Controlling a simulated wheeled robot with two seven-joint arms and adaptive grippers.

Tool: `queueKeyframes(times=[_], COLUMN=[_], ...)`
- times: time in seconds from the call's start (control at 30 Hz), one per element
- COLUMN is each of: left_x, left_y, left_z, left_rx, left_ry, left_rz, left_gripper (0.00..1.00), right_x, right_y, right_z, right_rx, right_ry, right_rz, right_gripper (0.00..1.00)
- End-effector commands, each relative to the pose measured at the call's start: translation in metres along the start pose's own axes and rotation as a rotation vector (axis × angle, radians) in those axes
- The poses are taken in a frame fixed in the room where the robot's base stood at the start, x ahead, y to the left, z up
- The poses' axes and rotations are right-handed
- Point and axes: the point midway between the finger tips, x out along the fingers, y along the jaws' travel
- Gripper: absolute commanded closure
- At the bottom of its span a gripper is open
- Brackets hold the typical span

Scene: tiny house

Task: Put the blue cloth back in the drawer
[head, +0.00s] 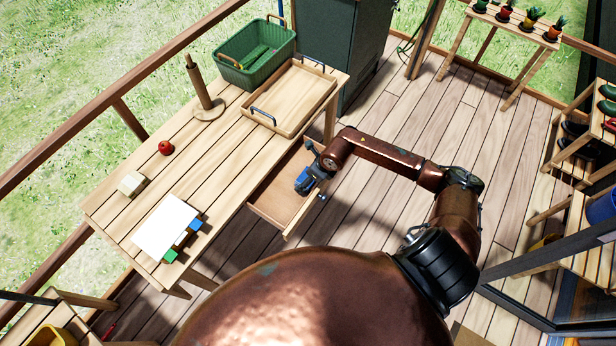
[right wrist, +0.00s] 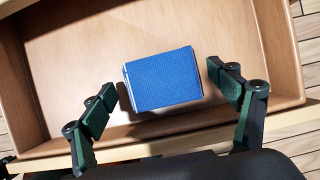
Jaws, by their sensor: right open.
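The blue cloth (right wrist: 163,79) is a folded, block-like bundle. In the right wrist view it lies inside the open wooden drawer (right wrist: 225,22), with a shadow along its lower edge. My right gripper (right wrist: 160,82) is open above it, with one finger on each side and a visible gap to the cloth. In the head view the cloth (head: 303,184) shows as a small blue patch at the drawer's (head: 270,202) right side, partly hidden by my right gripper (head: 309,174). The drawer is pulled out from under the wooden table (head: 190,150). My left gripper is not in view.
On the table are a wooden tray (head: 318,86), a green basket (head: 243,75), a wooden post stand (head: 207,107), a red apple-like object (head: 166,148), a pale block (head: 132,184) and a white board (head: 166,226) over coloured blocks. The deck right of the drawer is clear.

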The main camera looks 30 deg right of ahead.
Motion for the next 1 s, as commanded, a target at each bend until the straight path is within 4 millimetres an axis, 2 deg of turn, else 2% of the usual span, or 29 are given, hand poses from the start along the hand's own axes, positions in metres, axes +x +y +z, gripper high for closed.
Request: queueKeyframes(times=[0.27,0.37,0.7,0.83,1.0], left_x=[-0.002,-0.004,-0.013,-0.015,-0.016], left_y=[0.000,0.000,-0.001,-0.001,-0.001], left_z=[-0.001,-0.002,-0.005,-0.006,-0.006], left_rx=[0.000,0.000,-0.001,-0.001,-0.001], left_ry=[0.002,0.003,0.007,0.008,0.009], left_rz=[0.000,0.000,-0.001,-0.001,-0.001], left_gripper=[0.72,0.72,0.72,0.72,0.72], right_x=[-0.006,-0.019,-0.089,-0.108,-0.120], right_y=[-0.001,-0.001,-0.001,-0.001,0.000], right_z=[0.001,0.001,0.001,0.001,0.000], right_rx=[-0.001,-0.002,-0.002,-0.002,0.000], right_ry=[-0.001,0.000,-0.001,0.000,0.001], right_rz=[-0.001,-0.003,-0.003,-0.002,0.000], right_gripper=[0.18,0.18,0.18,0.18,0.18])
